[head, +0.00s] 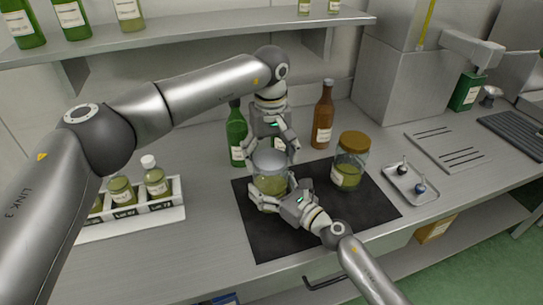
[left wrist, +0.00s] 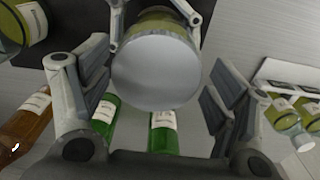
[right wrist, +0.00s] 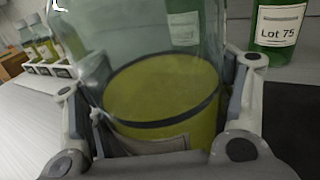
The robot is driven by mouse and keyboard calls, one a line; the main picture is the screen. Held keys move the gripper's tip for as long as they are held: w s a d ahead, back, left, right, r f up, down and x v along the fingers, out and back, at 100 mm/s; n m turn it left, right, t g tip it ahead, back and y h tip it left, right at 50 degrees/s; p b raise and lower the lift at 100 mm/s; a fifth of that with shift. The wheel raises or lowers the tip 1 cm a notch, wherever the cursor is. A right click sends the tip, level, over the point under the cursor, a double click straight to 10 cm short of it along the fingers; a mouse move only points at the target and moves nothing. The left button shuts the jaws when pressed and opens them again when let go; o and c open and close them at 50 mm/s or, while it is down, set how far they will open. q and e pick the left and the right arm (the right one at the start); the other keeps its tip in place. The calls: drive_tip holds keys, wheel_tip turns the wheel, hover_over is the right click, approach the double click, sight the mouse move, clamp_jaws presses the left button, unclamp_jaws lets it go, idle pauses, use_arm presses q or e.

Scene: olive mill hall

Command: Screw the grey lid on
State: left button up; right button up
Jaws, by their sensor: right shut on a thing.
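The grey lid (head: 270,159) sits on top of a glass jar (head: 269,184) with greenish-yellow contents and a label. In the left wrist view the lid (left wrist: 156,74) is a plain grey disc covering the jar mouth; whether its thread is engaged cannot be seen. My left gripper (head: 273,143) is above the lid, its fingers (left wrist: 152,98) spread wide on either side and apart from the rim. My right gripper (head: 277,203) is shut around the jar body low down. The right wrist view shows the jar (right wrist: 160,95) between its fingers (right wrist: 162,112).
The jar is over a black mat (head: 267,239). A second jar with a brown lid (head: 354,142) stands to its right. A green bottle (head: 236,138) and brown bottle (head: 323,118) stand behind. A small tray (head: 410,196) lies right, a bottle rack (head: 177,203) left.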

use_arm(q)
drive_tip(key=shift+o, duration=1)
wheel_tip(320, 180, up, 12)
use_arm(e)
drive_tip(key=o, duration=2.1)
drive_tip(key=shift+c, duration=0.2)
drive_tip(key=shift+d, duration=0.1)
drive_tip(key=v, duration=1.2)
